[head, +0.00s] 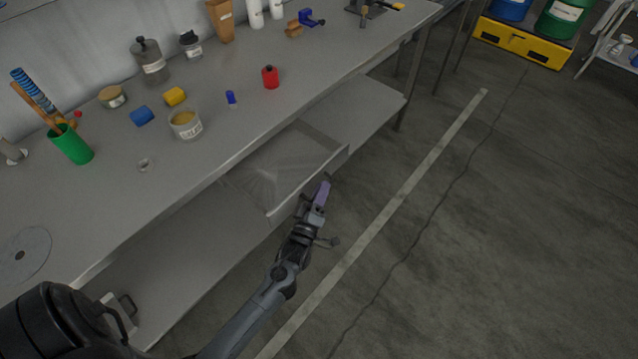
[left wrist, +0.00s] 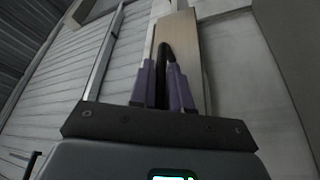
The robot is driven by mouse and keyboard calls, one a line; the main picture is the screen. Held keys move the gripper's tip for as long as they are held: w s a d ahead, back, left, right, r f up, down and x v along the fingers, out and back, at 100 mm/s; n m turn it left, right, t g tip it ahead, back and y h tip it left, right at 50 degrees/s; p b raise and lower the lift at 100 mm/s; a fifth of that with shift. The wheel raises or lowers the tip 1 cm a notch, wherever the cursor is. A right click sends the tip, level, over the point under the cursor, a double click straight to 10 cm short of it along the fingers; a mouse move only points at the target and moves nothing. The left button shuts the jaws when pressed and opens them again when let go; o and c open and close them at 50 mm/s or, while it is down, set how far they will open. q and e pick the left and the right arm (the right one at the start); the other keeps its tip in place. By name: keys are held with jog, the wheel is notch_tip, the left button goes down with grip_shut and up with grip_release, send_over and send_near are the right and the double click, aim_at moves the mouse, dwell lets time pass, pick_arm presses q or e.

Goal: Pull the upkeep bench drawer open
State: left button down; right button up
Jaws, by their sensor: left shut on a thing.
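The grey upkeep bench (head: 215,105) runs diagonally across the head view. Its drawer (head: 336,160) stands pulled out below the bench top, and its inside looks empty. My left gripper (head: 321,193) is at the outer side of the drawer front. In the left wrist view its purple fingers (left wrist: 163,88) are shut on a dark drawer handle (left wrist: 164,58) in front of a pale panel. In the head view the handle is hidden by the gripper. My right gripper is not in view.
A red bottle (head: 270,78), a tub (head: 185,124) and a green cup (head: 71,145) stand on the bench top. A lower shelf (head: 365,110) runs underneath. The floor in front of the bench is clear. A yellow pallet with drums (head: 520,43) is far right.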

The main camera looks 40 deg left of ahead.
pick_arm(q)
jog(key=shift+a, duration=0.15)
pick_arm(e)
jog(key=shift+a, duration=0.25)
pick_arm(q)
jog(key=c, duration=1.4)
grip_release()
jog(key=shift+c, duration=0.2)
